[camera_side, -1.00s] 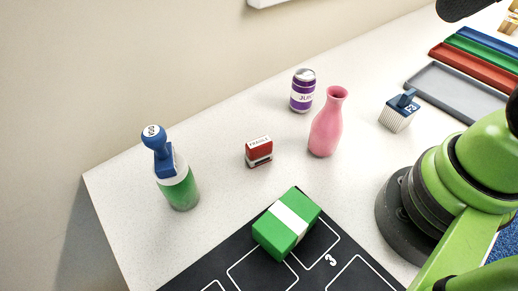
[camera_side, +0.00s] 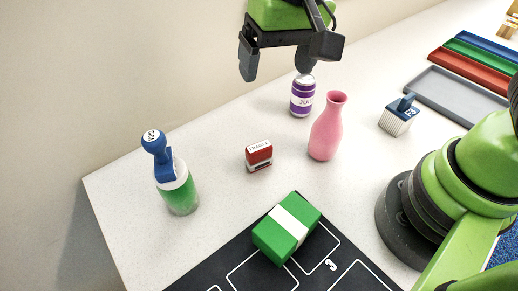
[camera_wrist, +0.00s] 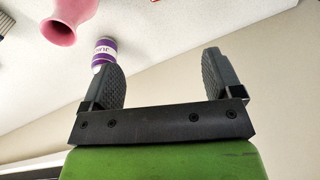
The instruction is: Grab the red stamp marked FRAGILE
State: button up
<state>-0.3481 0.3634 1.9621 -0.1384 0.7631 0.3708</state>
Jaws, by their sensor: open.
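The red stamp (camera_side: 259,152) with a white FRAGILE label stands on the white table, left of the pink vase, in the side view. My gripper (camera_side: 276,72) is open and empty in the upper middle of the side view, above the table and the stamp's height. Its two dark fingers are wide apart. A small reddish bit at that view's top edge may be the stamp; I cannot tell.
Near the stamp are a pink vase (camera_side: 326,128), a purple can (camera_side: 302,99), a green bottle with a blue top (camera_side: 178,192) and a green box with a white band (camera_side: 272,244).

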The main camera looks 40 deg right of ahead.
jog(key=g+h, duration=0.1)
jog(key=g, duration=0.1)
send_over(258, 145)
jog(key=shift+n, duration=0.3)
jog(key=f, duration=0.8)
jog(key=shift+a+f, duration=0.35)
jog(key=shift+a, duration=0.05)
notch_tip(258, 145, down, 4)
jog(key=shift+f, duration=0.25)
jog(key=f, duration=0.5)
jog(key=shift+d+f, duration=0.4)
jog(key=c, duration=1)
